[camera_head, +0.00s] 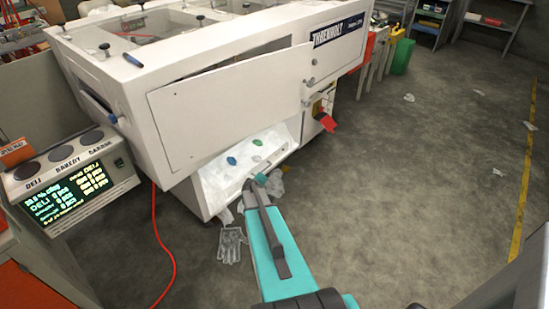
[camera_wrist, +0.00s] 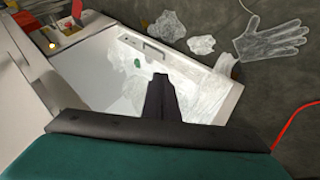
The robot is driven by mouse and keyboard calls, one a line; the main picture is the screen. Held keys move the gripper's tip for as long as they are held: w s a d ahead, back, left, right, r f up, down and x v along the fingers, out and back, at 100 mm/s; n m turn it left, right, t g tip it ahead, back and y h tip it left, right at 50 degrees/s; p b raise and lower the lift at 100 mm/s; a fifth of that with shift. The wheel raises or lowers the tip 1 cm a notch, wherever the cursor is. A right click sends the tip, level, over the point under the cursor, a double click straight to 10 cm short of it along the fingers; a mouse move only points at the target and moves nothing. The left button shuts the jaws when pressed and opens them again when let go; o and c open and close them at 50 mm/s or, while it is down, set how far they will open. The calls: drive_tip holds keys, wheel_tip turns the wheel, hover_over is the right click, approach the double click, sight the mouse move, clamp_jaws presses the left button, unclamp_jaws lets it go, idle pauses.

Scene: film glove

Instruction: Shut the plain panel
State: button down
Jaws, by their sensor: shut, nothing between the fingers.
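The plain panel (camera_head: 230,105) is a blank white door on the side of a large white machine in the head view. It stands ajar, with a dark gap along its top edge and its face angled away from the machine body. My gripper (camera_head: 260,182) is low in front of the machine, below and right of the panel's lower edge, and appears apart from it. In the wrist view, my gripper's dark fingers (camera_wrist: 160,82) are together and empty, over a white sloped ledge. I cannot tell whether the panel shows in the wrist view.
A clear glove (camera_head: 230,244) and crumpled film lie on the floor. A red hose (camera_head: 156,230) runs along the left. The floor to the right is mostly clear.

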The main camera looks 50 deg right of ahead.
drive_tip(key=s+a+f+g+y, duration=0.2)
drive_tip(key=s+a+f, duration=0.2)
drive_tip(key=a, duration=0.6)
drive_tip(key=s+a+f+g+y, duration=0.1)
drive_tip(key=s+a+f+g, duration=0.3)
drive_tip(key=a, duration=0.6)
drive_tip(key=s+a+f+t+y, duration=0.1)
drive_tip(key=s+a+f+y, duration=0.3)
drive_tip(key=a, duration=0.6)
drive_tip(key=s+a+r+g, duration=0.2)
drive_tip(key=s+a+g, duration=0.4)
drive_tip(key=s+a, duration=1.2)
drive_tip(key=s, duration=0.3)
drive_tip(key=shift+s+a+r+g, duration=0.3)
drive_tip(key=shift+s+r, duration=0.05)
